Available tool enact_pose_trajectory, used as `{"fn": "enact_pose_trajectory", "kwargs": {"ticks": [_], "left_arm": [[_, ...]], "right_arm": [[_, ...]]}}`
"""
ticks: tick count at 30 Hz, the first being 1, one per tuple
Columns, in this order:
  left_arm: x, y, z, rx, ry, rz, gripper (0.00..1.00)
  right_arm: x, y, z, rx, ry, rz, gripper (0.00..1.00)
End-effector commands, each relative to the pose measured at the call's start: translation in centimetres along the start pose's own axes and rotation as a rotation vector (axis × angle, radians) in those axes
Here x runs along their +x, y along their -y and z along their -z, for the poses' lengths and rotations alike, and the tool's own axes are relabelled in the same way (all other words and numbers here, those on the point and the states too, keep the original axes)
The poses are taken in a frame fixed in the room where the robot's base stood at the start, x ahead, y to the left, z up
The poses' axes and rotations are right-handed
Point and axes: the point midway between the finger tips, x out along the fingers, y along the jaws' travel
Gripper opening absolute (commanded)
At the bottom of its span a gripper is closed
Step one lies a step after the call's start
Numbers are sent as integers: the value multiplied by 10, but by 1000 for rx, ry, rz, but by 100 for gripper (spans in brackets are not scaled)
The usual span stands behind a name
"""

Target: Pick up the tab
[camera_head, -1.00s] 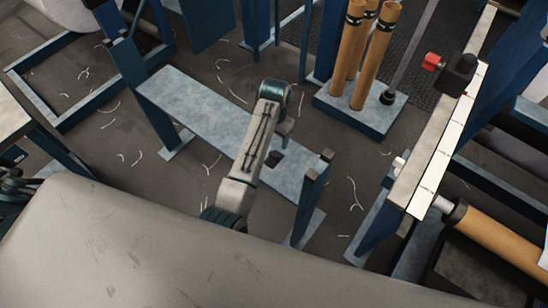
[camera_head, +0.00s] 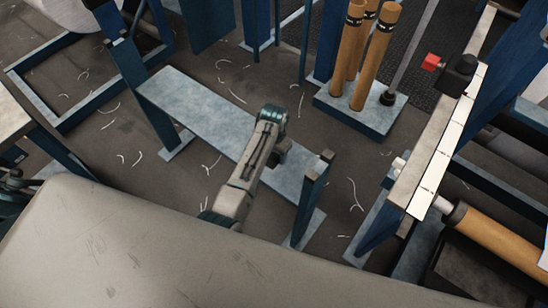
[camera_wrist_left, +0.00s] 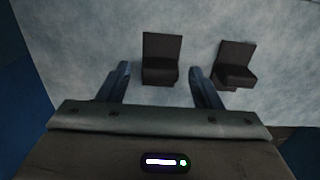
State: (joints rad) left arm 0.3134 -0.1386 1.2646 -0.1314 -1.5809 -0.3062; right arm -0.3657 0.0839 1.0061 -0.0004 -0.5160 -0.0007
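Two small dark step-shaped pieces, which look like tabs, stand on the pale blue-grey bench (camera_head: 205,113) in the left wrist view. The left one (camera_wrist_left: 161,58) is just ahead of and between the fingertips of my left gripper (camera_wrist_left: 160,78). The right one (camera_wrist_left: 235,65) is just outside the right fingertip. My left gripper is open, with nothing held. In the head view, my left arm reaches over the right part of the bench, and its gripper (camera_head: 281,152) points down there. In that view the arm and gripper largely hide the pieces. My right gripper is not seen.
Tall tan tubes (camera_head: 374,60) stand on a blue base behind. A beam (camera_head: 447,140) with a red-knobbed black part is at right. A large grey roll (camera_head: 200,265) fills the front.

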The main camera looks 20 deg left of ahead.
Motion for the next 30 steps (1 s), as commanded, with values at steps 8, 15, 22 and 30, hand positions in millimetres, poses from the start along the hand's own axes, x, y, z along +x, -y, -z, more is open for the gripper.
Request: {"fn": "enact_pose_trajectory", "kwargs": {"ticks": [8, 15, 22, 30], "left_arm": [[0, 0, 0, 0, 0, 0, 14], [-4, 0, 0, 0, -1, 1, 14], [-40, 0, 1, 1, -4, 1, 14], [-88, 0, 1, 0, -3, 1, 14]], "right_arm": [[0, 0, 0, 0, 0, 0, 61], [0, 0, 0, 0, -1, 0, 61], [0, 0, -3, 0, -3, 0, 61], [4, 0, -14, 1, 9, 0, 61]]}}
